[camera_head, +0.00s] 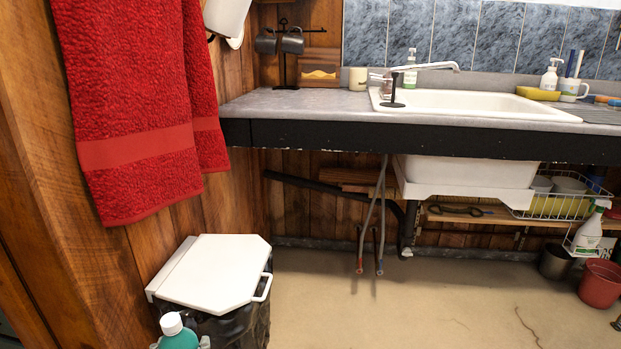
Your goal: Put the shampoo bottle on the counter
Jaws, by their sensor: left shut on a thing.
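A teal bottle with a white cap (178,337), which I take for the shampoo bottle, stands out at the bottom edge left of centre. Its lower part is cut off by the frame. My left gripper (182,344) shows only as small pale parts beside the bottle at the bottom edge, and it is shut on the bottle. The bottle is upright and in front of the bin, well below and apart from the counter. The grey counter (285,103) runs from the middle to the right, with bare surface at its left end. My right gripper is not clearly visible.
A white sink (470,101) with a tap fills much of the counter. A white-lidded bin (215,272) stands below red towels (140,105). Open floor lies right of the bin.

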